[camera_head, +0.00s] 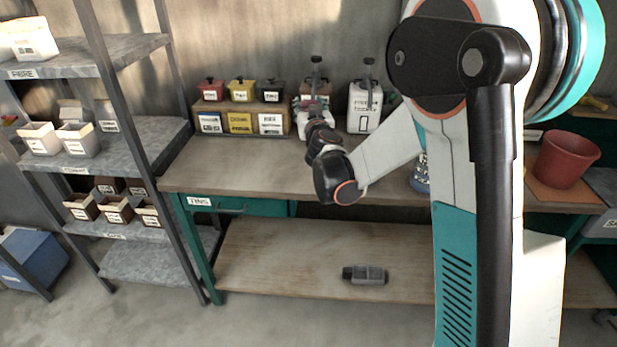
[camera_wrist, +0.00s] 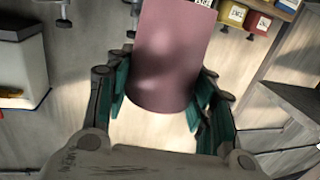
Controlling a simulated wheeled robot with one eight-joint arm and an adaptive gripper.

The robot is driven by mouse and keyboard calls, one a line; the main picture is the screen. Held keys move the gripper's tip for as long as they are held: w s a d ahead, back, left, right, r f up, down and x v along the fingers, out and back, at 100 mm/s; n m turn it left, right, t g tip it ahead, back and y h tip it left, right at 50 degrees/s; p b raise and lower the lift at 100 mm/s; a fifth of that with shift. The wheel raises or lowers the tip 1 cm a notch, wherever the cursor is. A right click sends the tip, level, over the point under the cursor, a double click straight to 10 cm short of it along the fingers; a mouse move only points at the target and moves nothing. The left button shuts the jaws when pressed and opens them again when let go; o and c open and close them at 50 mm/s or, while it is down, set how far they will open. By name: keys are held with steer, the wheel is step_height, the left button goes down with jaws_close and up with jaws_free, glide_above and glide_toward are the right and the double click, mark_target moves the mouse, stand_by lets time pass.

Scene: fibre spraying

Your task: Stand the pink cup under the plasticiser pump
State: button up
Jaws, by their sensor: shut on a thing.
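The pink cup (camera_wrist: 168,55) fills the upper middle of the wrist view. My gripper (camera_wrist: 160,103) is shut on it, with one teal-padded finger on each side. In the head view my gripper (camera_head: 318,135) is above the back of the workbench, in front of the left pump bottle, and I cannot make out the cup there. Two pump bottles stand at the back: a left one (camera_head: 316,88) partly hidden by my gripper, and a white right one (camera_head: 364,108). I cannot tell which holds plasticiser. The cup's base is not clearly visible, so its contact with the bench is unclear.
Small red, yellow and black lidded tins (camera_head: 241,90) stand on a labelled wooden riser (camera_head: 240,107) left of the pumps. A red pot (camera_head: 567,158) stands at the right. The workbench (camera_head: 235,170) is clear at its front left. A shelf rack (camera_head: 125,150) stands at the left.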

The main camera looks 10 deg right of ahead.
steer(key=shift+w+r, duration=0.5)
steer(key=shift+r, duration=0.15)
step_height(320, 180, down, 20)
steer(key=b, duration=0.7)
steer(key=shift+r+b, duration=0.1)
steer(key=shift+b, duration=0.3)
steer(key=shift+r, duration=0.1)
steer(key=o, duration=1)
steer(key=shift+f, duration=0.2)
steer(key=shift+d, duration=0.1)
